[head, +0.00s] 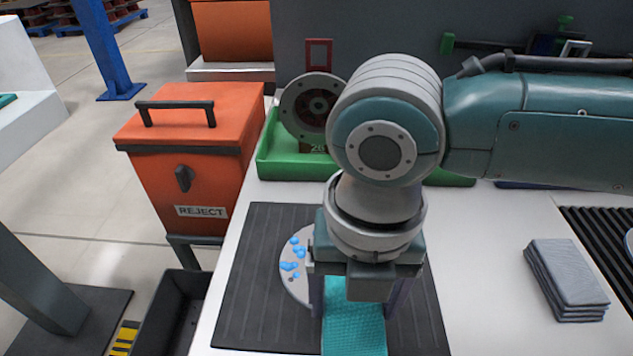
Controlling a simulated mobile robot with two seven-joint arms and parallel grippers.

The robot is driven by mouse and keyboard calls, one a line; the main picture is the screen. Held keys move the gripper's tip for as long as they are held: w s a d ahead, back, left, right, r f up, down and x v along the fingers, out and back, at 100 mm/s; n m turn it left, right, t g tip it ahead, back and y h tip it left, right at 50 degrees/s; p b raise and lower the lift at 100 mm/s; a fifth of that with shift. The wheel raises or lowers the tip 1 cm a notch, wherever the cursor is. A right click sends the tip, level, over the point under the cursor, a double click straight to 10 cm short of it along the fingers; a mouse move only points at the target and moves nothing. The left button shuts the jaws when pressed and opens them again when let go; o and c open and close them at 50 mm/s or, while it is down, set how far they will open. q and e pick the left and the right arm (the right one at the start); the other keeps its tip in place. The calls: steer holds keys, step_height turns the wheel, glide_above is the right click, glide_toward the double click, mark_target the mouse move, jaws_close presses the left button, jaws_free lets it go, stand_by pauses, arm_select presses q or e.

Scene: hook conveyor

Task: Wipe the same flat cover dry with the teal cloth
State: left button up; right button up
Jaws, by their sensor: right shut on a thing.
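The flat cover (288,262) is a pale grey disc lying on a dark ribbed mat (245,300). Several blue wet spots show on its left part. Its right part is hidden behind my right gripper and the cloth. My right gripper (355,308) points down over the cover, its fingers on either side of the teal cloth (354,335), and is shut on it. The cloth hangs toward the near edge of the mat; I cannot tell whether it touches the cover. My left gripper is not in view.
A green tray (267,165) holding a round flanged part (291,108) stands behind the mat. An orange REJECT bin (190,150) and a black crate (175,315) are at left. Folded grey cloths (566,275) lie at right, beside a dark ribbed surface (600,232). The white table between is clear.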

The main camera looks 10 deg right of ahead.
steer(key=shift+f, duration=0.3)
